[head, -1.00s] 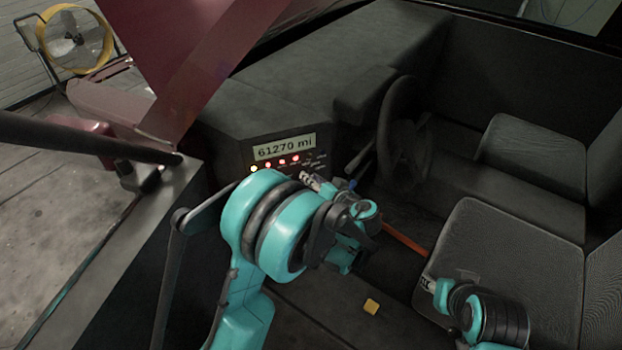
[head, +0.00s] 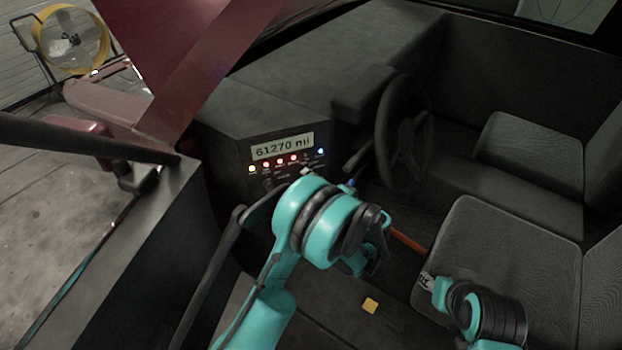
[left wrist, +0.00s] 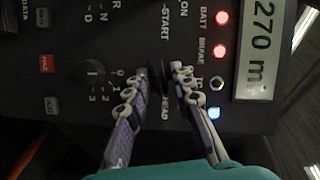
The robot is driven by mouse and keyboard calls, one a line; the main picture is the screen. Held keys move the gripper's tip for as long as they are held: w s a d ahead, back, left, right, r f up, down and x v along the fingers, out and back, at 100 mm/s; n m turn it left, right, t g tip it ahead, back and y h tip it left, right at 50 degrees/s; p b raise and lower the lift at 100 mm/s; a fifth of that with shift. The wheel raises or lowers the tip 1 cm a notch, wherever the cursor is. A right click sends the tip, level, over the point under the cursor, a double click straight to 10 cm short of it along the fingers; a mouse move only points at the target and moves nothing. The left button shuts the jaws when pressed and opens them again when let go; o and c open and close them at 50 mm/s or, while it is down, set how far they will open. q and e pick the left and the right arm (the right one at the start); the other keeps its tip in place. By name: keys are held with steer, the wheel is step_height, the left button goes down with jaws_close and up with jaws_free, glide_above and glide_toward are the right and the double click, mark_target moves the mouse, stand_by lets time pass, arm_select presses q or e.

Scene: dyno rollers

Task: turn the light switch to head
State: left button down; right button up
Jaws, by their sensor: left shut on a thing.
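The light switch (left wrist: 159,78) is a dark knob on the dash panel, beside the label HEAD in the left wrist view. My left gripper (left wrist: 161,76) has its two fingers on either side of the knob and is shut on it. The knob's exact pointing is hard to read. In the head view, my left arm largely hides the switch and the left gripper. A blue lamp (head: 320,151) is lit on the panel and also shows in the left wrist view (left wrist: 212,113). My right gripper (head: 427,282) is small at the seat's edge, its jaws unclear.
The panel has a lit mileage display (head: 282,146), several red and yellow lamps and another knob (left wrist: 95,72). The steering wheel (head: 398,130) stands right of the panel. The seat (head: 490,255) is at the right.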

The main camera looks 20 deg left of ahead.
arm_select(q)
steer(key=shift+m, duration=0.3)
stand_by(0.4)
steer(key=c, duration=1.6)
jaws_free()
steer(key=f+v, duration=0.1)
steer(key=v, duration=1.1)
steer(key=shift+r, duration=0.25)
